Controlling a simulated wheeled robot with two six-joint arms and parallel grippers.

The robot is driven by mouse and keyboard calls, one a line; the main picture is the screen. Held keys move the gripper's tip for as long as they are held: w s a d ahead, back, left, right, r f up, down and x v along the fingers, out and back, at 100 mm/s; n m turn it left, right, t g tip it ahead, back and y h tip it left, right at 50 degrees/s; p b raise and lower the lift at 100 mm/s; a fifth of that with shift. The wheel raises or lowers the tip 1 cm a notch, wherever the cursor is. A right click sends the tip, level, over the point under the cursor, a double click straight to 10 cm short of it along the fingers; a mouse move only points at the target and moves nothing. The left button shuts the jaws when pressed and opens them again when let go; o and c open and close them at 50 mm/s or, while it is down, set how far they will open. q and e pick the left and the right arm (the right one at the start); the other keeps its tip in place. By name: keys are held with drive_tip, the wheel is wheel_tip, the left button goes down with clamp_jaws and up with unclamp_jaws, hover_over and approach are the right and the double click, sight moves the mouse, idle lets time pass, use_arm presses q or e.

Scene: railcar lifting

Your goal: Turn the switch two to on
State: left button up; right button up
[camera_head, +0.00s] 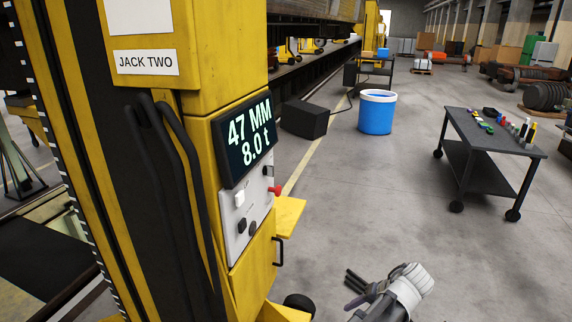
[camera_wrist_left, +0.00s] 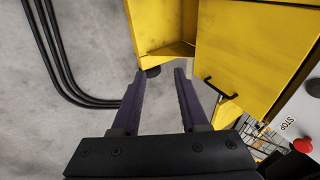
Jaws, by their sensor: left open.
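The yellow jack labelled JACK TWO (camera_head: 146,62) stands at the left of the head view. Its display (camera_head: 245,139) reads 47 MM and 8.0 t. Below the display is a light grey control panel (camera_head: 236,245) with a white part (camera_head: 239,198), small dark controls (camera_head: 252,229) and a red button (camera_head: 275,191). I cannot tell the switch's setting. My left gripper (camera_head: 353,289) is open and empty, low and to the right of the panel, apart from it. In the wrist view, the open fingers (camera_wrist_left: 160,78) point toward yellow sheet metal; the red STOP button (camera_wrist_left: 303,145) shows at right. My right gripper is not in view.
A yellow ledge (camera_head: 290,213) and a black handle (camera_head: 279,252) project below the panel. Black cables (camera_wrist_left: 62,75) lie left in the wrist view. A blue bin (camera_head: 376,114), black box (camera_head: 305,118) and dark cart (camera_head: 480,135) stand farther back. Floor between is clear.

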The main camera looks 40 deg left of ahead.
use_arm(q)
drive_tip(key=w+a+r+n+g+y+p, duration=0.1)
drive_tip(key=w+a+r+n+y+p, duration=0.15)
drive_tip(key=w+a+r+n, duration=0.5)
drive_tip(key=w+a+r+n+g+y+p, duration=0.1)
drive_tip(key=w+a+r+n+y, duration=0.25)
drive_tip(key=a+r, duration=0.55)
drive_tip(key=n+g+y+p, duration=0.2)
drive_tip(key=n+g+y, duration=0.25)
drive_tip(key=n, duration=0.25)
approach(269, 171)
drive_tip(key=x, duration=0.7)
drive_tip(key=shift+w+n+t+y, duration=0.15)
drive_tip(key=shift+n+t+y, duration=0.15)
drive_tip(key=shift+t+y, duration=0.05)
drive_tip(key=shift+a, duration=0.1)
clamp_jaws()
